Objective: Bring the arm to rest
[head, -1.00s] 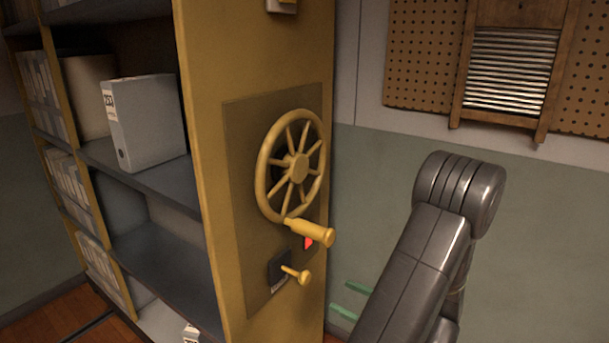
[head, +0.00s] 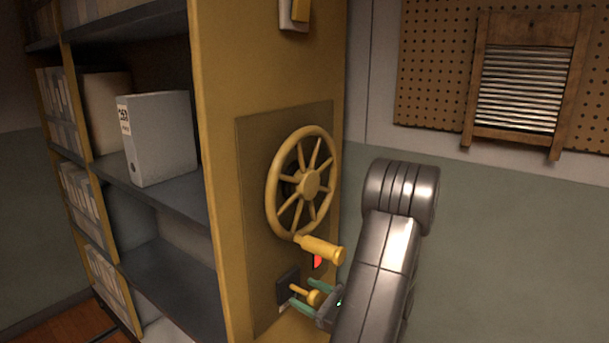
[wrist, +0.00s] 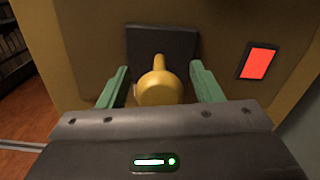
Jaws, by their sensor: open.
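My gripper (head: 309,300) is open at the end of my dark grey arm, low beside the yellow shelf end panel. Its two green fingers stand on either side of a small yellow knob lever (head: 315,298) that sticks out of a dark plate (head: 288,286). In the wrist view the knob (wrist: 159,88) sits between the open fingers (wrist: 160,86), with a visible gap on each side. Above it in the head view is a yellow spoked handwheel (head: 302,181) with a crank handle (head: 321,249).
A red indicator (head: 317,262) sits below the crank handle; it also shows in the wrist view (wrist: 258,63). Shelves with a grey binder (head: 161,138) are at left. A washboard (head: 527,85) hangs on a pegboard (head: 430,60) at right. Bare green wall (head: 520,250) lies right of my arm.

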